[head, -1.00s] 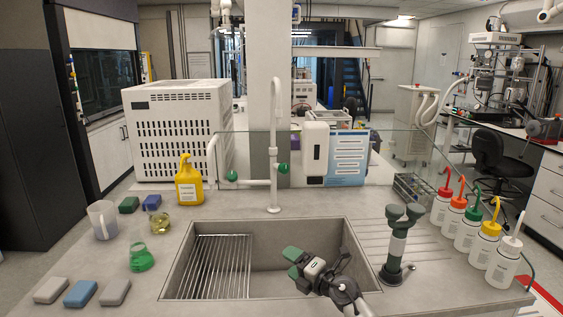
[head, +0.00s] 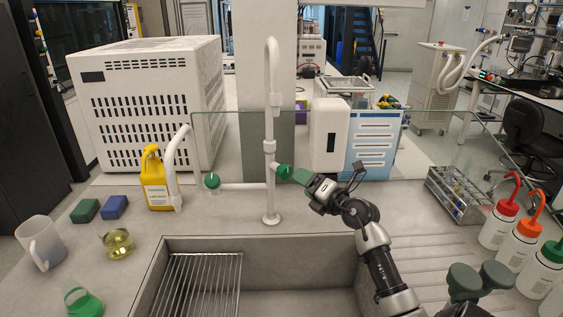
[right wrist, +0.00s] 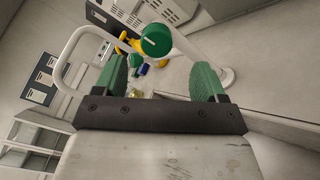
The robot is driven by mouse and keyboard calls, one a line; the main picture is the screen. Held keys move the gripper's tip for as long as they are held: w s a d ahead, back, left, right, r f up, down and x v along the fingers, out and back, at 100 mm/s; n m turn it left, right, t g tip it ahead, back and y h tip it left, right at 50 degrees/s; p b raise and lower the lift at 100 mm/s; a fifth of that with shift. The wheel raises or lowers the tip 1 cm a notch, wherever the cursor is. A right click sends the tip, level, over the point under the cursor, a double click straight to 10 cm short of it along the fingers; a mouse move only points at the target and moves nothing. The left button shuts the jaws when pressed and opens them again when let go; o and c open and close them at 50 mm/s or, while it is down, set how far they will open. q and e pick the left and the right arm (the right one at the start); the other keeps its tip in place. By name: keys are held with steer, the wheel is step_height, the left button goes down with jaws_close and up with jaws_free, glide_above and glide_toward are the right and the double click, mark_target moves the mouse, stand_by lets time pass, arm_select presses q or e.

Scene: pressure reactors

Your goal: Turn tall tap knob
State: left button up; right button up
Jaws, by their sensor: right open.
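The tall white tap (head: 270,130) stands upright behind the sink. It has a green knob (head: 284,171) on its right side and a second green knob (head: 212,181) on the left branch, by the short spout. My right gripper (head: 298,175) is just right of the tall tap's knob, its green fingers pointing left at it. In the right wrist view a green knob (right wrist: 156,40) with a white mark shows beyond the gap between my two green fingers (right wrist: 162,82). The fingers are apart with nothing between them. My left gripper is not in view.
The sink (head: 300,270) with a wire rack (head: 195,285) lies in front of the tap. A yellow bottle (head: 157,180) stands left of it. A glass screen runs behind the tap. Wash bottles (head: 500,215) and a rack (head: 455,195) stand right.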

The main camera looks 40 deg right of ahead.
mark_target(281, 168)
steer(key=w, duration=0.8)
steer(key=shift+w+a+r+p, duration=0.1)
steer(key=shift+w+p, duration=0.15)
steer(key=shift+p, duration=0.05)
steer(key=shift+w, duration=0.75)
steer(key=shift+c, duration=1.2)
steer(key=c, duration=0.7)
